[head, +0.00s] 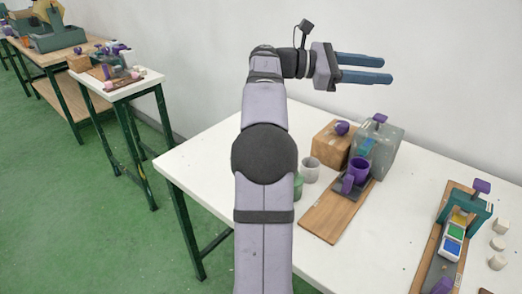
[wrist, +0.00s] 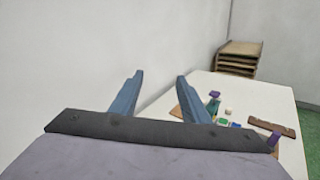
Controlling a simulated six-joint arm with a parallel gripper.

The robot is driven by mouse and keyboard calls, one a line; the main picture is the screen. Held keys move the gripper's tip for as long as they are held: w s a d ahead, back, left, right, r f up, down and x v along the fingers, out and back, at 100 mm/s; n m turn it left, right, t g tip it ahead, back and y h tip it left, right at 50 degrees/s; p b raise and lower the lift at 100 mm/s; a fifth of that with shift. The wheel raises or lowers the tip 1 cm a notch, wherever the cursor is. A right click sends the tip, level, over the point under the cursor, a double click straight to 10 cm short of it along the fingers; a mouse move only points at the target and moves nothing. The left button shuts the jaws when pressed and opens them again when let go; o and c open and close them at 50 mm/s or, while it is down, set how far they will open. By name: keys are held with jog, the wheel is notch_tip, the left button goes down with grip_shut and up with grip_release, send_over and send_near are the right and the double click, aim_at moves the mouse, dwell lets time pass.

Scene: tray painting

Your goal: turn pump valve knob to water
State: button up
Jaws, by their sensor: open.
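My gripper (head: 387,69) is raised well above the white table, its two blue fingers apart and pointing right. It is empty in the head view and the wrist view (wrist: 160,75). Below it, a grey-green machine (head: 388,151) stands on the table with a purple knob (head: 380,118) on top. A wooden box (head: 331,146) beside it carries a rounder purple knob (head: 342,127). I cannot tell which knob is the pump valve's, nor read any water mark. A purple cup (head: 360,170) stands in front of the grey-green machine.
The white table (head: 215,170) is bare at its left. A teal frame with a purple top (head: 481,186) stands at the right, near pale blocks (head: 497,243). A wooden shelf (wrist: 240,57) shows behind the table.

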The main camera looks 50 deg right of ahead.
jog(key=w+m, duration=0.1)
jog(key=n+p, duration=0.4)
send_near(338, 124)
jog(key=x, duration=0.9)
jog(key=shift+d+f, duration=0.1)
jog(key=shift+f, duration=0.1)
jog(key=shift+s+d+h, duration=0.2)
jog(key=shift+d+h, duration=0.15)
jog(key=shift+h, duration=0.05)
jog(key=shift+r+p, duration=0.1)
jog(key=shift+p, duration=0.2)
jog(key=shift+s+a+n+t+h, duration=0.15)
jog(key=shift+a+n+t+h, duration=0.05)
jog(key=shift+n+t+h, duration=0.8)
